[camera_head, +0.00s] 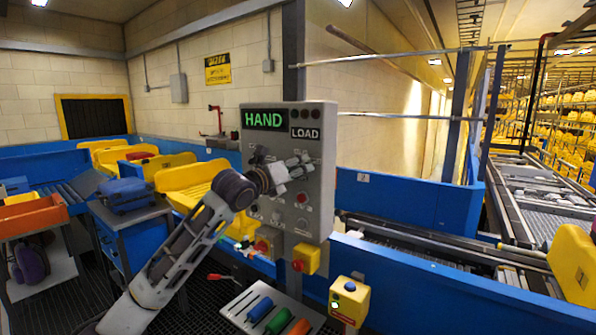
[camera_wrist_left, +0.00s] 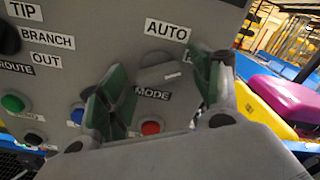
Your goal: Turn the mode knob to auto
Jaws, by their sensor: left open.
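The grey control panel (camera_head: 318,190) stands upright in the head view, with a lit green HAND sign (camera_head: 264,119) at its top. My left gripper (camera_head: 302,166) is in front of the panel's middle. In the left wrist view the grey mode knob (camera_wrist_left: 158,72) sits between the open green-padded fingers of my left gripper (camera_wrist_left: 163,88). The AUTO label (camera_wrist_left: 167,29) is above the knob and the MODE label (camera_wrist_left: 152,93) below it. A label to the right is mostly hidden by a finger. I cannot tell whether the fingers touch the knob. My right gripper is not in view.
A LOAD sign (camera_head: 305,132) is beside the HAND sign. A red button (camera_wrist_left: 150,128), a green button (camera_wrist_left: 13,103) and a black route knob (camera_wrist_left: 8,38) are nearby. A yellow button box (camera_head: 349,299) and a tray (camera_head: 250,312) with coloured cylinders stand below.

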